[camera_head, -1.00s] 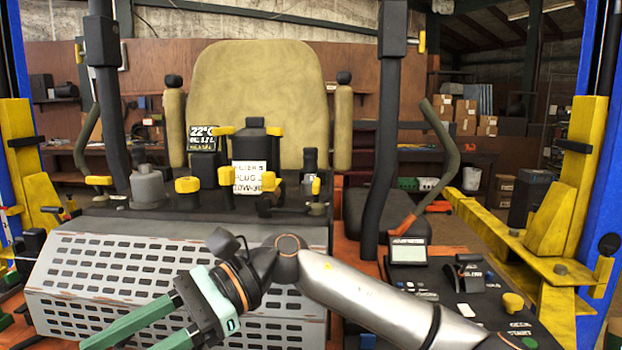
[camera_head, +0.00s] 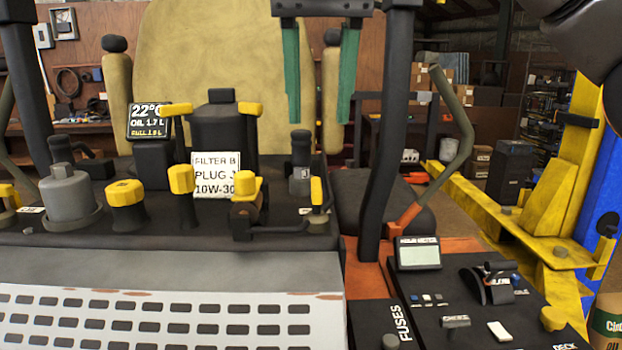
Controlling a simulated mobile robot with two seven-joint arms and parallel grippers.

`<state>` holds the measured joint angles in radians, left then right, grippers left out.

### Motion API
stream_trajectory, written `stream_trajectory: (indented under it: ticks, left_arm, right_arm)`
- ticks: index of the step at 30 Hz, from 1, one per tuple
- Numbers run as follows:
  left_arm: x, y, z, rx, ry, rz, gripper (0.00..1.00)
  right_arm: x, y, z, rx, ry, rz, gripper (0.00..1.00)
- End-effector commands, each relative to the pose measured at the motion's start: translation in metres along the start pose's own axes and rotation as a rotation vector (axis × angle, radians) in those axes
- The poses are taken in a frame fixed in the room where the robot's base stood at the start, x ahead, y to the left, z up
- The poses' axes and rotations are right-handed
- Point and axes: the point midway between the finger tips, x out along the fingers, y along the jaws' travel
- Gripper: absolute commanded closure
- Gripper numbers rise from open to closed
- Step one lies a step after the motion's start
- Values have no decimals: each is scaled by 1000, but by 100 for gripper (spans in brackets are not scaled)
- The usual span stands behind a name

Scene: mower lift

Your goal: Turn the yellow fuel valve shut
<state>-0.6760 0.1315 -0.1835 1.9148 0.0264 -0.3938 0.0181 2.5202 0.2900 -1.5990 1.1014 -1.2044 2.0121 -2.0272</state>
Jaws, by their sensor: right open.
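Several yellow-topped controls stand on the dark engine deck, and I cannot tell for certain which is the fuel valve. They include a yellow-handled lever (camera_head: 316,190) at the right of the deck, a yellow-topped fitting (camera_head: 245,188) left of it, and two round yellow knobs (camera_head: 181,179) (camera_head: 125,192). My right gripper (camera_head: 318,121) hangs at the top centre with its green fingers pointing down, wide apart and empty. In the picture it is above the yellow-handled lever, in front of the seat, and touches none of the controls. My left gripper is not in view.
A dark upright post (camera_head: 388,130) rises right of the deck. A grey cylinder (camera_head: 67,195) and a black canister (camera_head: 222,130) with a paper label (camera_head: 214,177) stand among the controls. A side panel (camera_head: 470,300) holds a meter and switches. A perforated grey cover (camera_head: 170,290) lies in front.

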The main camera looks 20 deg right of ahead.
Motion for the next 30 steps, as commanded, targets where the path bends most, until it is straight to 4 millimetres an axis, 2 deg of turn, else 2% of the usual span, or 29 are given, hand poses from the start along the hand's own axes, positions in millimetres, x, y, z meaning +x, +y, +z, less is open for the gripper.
stream_trajectory:
  ticks: [5,18,24,30]
  left_arm:
    - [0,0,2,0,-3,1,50]
    - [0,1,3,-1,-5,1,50]
    - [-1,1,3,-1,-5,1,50]
    - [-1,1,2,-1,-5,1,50]
  right_arm:
    - [23,0,0,-3,-6,-1,54]
    - [100,-1,1,0,-6,-3,54]
    - [117,-1,1,-1,-4,-3,54]
    - [122,-1,0,1,-2,-4,54]
